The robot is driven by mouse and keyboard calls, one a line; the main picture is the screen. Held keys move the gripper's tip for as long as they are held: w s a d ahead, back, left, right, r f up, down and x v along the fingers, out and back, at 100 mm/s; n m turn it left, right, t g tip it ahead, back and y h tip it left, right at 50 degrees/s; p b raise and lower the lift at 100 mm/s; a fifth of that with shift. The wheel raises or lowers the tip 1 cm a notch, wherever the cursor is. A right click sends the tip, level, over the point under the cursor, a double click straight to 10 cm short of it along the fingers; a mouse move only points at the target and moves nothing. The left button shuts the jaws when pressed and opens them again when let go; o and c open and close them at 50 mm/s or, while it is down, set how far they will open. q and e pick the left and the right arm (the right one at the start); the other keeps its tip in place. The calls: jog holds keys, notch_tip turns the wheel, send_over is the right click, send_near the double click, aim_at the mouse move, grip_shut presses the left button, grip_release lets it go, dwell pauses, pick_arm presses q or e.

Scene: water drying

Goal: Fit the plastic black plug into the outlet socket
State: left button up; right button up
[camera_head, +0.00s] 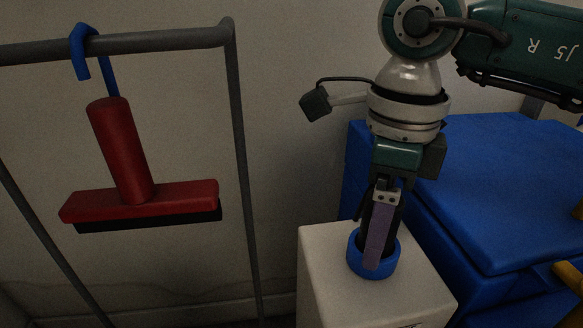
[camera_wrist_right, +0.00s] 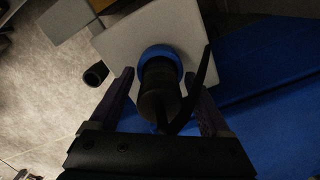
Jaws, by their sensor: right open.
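The black plug (camera_wrist_right: 158,92) shows in the right wrist view as a ribbed dark cylinder with a black cable curving off to its right. Its far end meets a blue ring (camera_wrist_right: 147,55) on top of a white box. The ring also shows in the head view (camera_head: 354,258), where my gripper mostly hides the plug. My right gripper (camera_head: 376,262) points down at the ring. In the wrist view its open fingers (camera_wrist_right: 157,80) stand on either side of the plug, with gaps. I cannot make out a separate outlet socket. My left gripper is not in view.
The white box (camera_head: 330,290) stands beside a large blue case (camera_head: 480,190). A red squeegee (camera_head: 125,160) hangs by a blue hook from a grey rail (camera_head: 160,40) at left. A black cylinder (camera_wrist_right: 95,74) is on the tiled floor. A wall stands behind.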

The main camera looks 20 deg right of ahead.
notch_tip(320, 180, up, 11)
jog(key=shift+f, duration=0.1)
jog(key=shift+r, duration=0.75)
jog(key=shift+a, duration=0.1)
